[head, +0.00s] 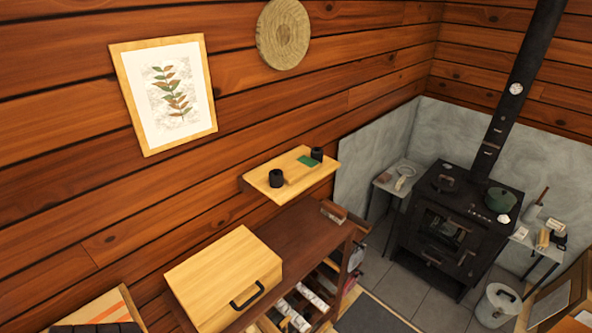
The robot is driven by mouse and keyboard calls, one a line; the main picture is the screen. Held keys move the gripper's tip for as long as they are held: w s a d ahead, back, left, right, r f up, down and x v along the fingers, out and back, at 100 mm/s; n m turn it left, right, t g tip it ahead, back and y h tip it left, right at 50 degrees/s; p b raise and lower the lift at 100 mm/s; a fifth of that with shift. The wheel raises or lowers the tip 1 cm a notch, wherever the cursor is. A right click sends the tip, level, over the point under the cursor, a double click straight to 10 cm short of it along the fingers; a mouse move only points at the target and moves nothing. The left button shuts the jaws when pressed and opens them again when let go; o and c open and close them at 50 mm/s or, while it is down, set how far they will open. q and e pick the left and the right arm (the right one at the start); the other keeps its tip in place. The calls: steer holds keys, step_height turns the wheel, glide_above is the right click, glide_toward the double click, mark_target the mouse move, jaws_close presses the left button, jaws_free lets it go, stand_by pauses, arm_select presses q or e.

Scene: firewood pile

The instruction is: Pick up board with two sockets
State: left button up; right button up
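The board with two sockets (266,182) is a light wooden board near the middle of the head view. It lies flat beside the plank wall, above the far part of a dark wooden cabinet. One black cylindrical socket (276,178) stands near its front left. Another black socket (317,154) stands near its far right end. A small green patch (306,161) lies between them. I cannot tell how the board is supported. Neither of my grippers is in view.
A light wooden box (224,277) with a black handle stands on the dark cabinet top (310,227), left of the board. A small brown block (333,210) sits near the cabinet's far end. A black stove (455,225) stands at the right. A framed leaf picture (168,95) hangs above.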

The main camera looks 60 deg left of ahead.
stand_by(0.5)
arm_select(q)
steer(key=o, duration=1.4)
